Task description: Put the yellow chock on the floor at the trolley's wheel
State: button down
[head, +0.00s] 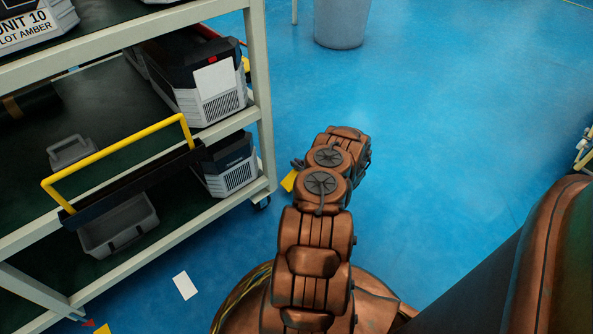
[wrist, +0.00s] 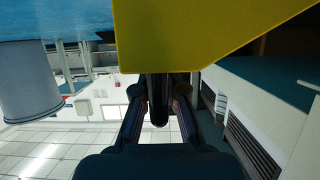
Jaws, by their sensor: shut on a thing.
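The yellow chock (head: 289,181) shows as a small yellow patch beside my gripper in the head view, mostly hidden behind my arm. In the wrist view the chock (wrist: 205,35) fills the upper middle, close to the camera, at the fingertips. My gripper (wrist: 158,95) is shut on it. In the head view the gripper (head: 299,166) is mostly hidden by my wrist. The trolley (head: 258,95) stands on the left, and its dark wheel (head: 262,204) is left of and slightly below the chock in the picture. I cannot tell whether the chock touches the floor.
The trolley shelves hold grey and black units (head: 208,85) and a grey bin (head: 118,228); a yellow handle (head: 115,152) sticks out. A white sheet (head: 185,286) and a yellow piece (head: 102,328) lie low left. A grey bucket (head: 340,22) stands far back. Blue floor (head: 450,110) is clear right.

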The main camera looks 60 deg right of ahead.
jog(key=shift+w+d+f+b, duration=0.3)
jog(key=shift+w+d+b, duration=0.15)
jog(key=shift+d, duration=0.1)
jog(key=shift+f+b, duration=0.85)
jog(key=shift+f, duration=0.55)
jog(key=shift+f, duration=0.15)
jog(key=c, duration=1.2)
grip_release()
jog(key=shift+c, duration=0.2)
